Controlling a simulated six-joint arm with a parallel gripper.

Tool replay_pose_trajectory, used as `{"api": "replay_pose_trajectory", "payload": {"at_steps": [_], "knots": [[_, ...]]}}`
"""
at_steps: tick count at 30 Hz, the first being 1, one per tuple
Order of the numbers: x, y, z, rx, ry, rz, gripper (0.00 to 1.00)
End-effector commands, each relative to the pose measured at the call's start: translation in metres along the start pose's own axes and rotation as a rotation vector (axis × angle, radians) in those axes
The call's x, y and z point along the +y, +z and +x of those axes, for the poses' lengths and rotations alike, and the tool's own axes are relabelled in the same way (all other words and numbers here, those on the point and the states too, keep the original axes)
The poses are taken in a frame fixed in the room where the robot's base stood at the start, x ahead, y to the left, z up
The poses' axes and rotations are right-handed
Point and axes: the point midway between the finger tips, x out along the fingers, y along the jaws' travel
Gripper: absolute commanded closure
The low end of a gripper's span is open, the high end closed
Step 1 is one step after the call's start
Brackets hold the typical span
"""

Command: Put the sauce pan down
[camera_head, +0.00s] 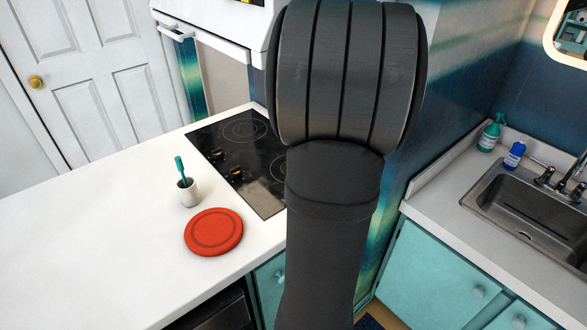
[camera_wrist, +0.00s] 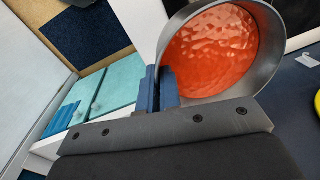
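The sauce pan (camera_wrist: 273,68) is grey metal with orange-red, glossy, rippled sauce inside. In the wrist view it is at the top right, its near wall beside the blue fingers. My gripper (camera_wrist: 158,88) appears shut on the pan at its rim or side; the exact contact is hard to see. In the head view my arm covers the middle, and both the pan and my gripper are hidden behind it. A round red plate or trivet (camera_head: 213,232) lies on the white counter (camera_head: 90,240), left of my arm, with nothing on it.
A black cooktop (camera_head: 238,155) is set in the counter, partly behind my arm. At right are a sink (camera_head: 535,205) and two bottles (camera_head: 490,133). The counter's left part is clear.

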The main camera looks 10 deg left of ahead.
Motion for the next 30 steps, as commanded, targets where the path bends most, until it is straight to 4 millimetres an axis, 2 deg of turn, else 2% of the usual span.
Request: {"api": "replay_pose_trajectory", "payload": {"at_steps": [6, 12, 17, 24, 30], "knots": [[-0.001, -0.019, -0.007, 0.026, 0.0, 0.242, 1.0], [-0.004, -0.024, -0.007, 0.035, 0.003, 0.333, 1.0], [-0.024, -0.012, 0.01, 0.034, 0.004, 0.337, 1.0], [-0.067, 0.015, 0.046, 0.034, 0.004, 0.335, 1.0], [-0.091, 0.028, 0.066, 0.035, 0.002, 0.338, 1.0]]}}
